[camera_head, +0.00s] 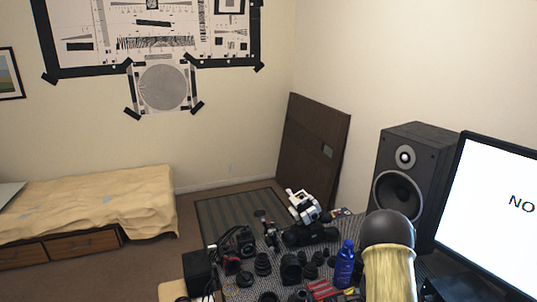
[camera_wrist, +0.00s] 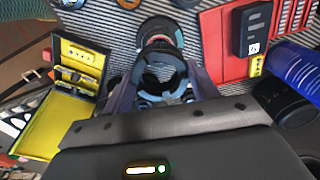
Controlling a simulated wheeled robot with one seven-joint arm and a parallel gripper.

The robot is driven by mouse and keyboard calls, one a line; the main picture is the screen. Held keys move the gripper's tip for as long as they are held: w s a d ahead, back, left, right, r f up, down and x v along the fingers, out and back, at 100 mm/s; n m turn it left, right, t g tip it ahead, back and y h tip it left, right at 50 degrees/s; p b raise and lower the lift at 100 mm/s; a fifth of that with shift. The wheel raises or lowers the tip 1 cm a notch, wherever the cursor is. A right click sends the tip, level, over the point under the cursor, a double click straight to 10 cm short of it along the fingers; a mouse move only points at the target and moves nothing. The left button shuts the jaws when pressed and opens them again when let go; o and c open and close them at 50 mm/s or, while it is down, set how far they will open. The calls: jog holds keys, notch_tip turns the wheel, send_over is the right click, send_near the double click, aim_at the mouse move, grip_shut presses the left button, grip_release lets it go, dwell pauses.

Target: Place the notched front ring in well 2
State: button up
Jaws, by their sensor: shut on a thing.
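My gripper (camera_wrist: 163,84) shows in the wrist view with its two fingers on either side of a black ring-shaped part, which I take to be the notched front ring (camera_wrist: 160,70). The jaws are shut on it. The ring has a gap or notch on its near side, and its opening faces roughly toward the camera. A dark cylindrical lens part (camera_wrist: 160,32) with a reddish band shows just beyond the ring; I cannot tell whether they touch. I cannot make out well 2 or any well numbers. I cannot pick out my gripper in the head view.
A yellow open case (camera_wrist: 62,110) lies left. A red tray (camera_wrist: 215,45) with a black box (camera_wrist: 251,30) stands right, beside a blue bottle (camera_wrist: 297,72) and a black cylinder (camera_wrist: 288,103). In the head view the striped tabletop is crowded, with the blue bottle (camera_head: 345,264) and a monitor (camera_head: 490,205) right.

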notch_tip(320, 180, up, 8)
jog(key=p, duration=0.7)
